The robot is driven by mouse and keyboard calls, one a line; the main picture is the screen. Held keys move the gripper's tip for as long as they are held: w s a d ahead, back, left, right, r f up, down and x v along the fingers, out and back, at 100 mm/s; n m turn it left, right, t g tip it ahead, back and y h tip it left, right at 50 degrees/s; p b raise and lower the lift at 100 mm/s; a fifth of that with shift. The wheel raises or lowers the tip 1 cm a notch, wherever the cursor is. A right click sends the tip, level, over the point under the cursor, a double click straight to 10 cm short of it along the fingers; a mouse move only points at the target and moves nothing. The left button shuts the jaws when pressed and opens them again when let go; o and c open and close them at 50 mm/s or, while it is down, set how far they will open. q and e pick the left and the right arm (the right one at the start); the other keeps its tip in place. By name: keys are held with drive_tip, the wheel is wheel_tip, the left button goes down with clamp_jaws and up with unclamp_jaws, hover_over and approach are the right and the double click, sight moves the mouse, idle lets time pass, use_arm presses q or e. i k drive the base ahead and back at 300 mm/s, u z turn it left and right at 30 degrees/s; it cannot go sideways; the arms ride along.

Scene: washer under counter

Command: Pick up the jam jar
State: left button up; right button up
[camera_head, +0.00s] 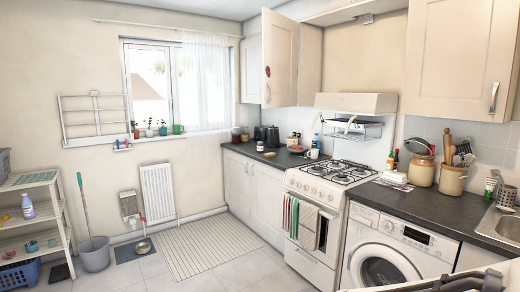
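A small dark reddish jar (236,135) stands upright at the far left end of the dark counter, near the window. It looks like the jam jar, but it is too small to read a label. Another small jar or container (245,135) stands just to its right. A small dark-lidded jar (260,146) stands nearer the counter's front edge. Neither of my grippers can be made out in the head view, and nothing touches these jars.
A black toaster or kettle (271,136) stands right of the jars. The white stove (316,220) and washing machine (388,250) stand along the right wall. A cabinet door (280,60) hangs open above the counter.

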sight(260, 147)
drive_tip(key=u, duration=0.15)
drive_tip(key=i, duration=0.8)
drive_tip(key=u, duration=0.45)
drive_tip(key=i, duration=4)
drive_tip(key=z, duration=0.85)
drive_tip(key=i, duration=1.95)
drive_tip(key=z, duration=0.95)
drive_tip(key=i, duration=0.7)
drive_tip(key=z, duration=0.2)
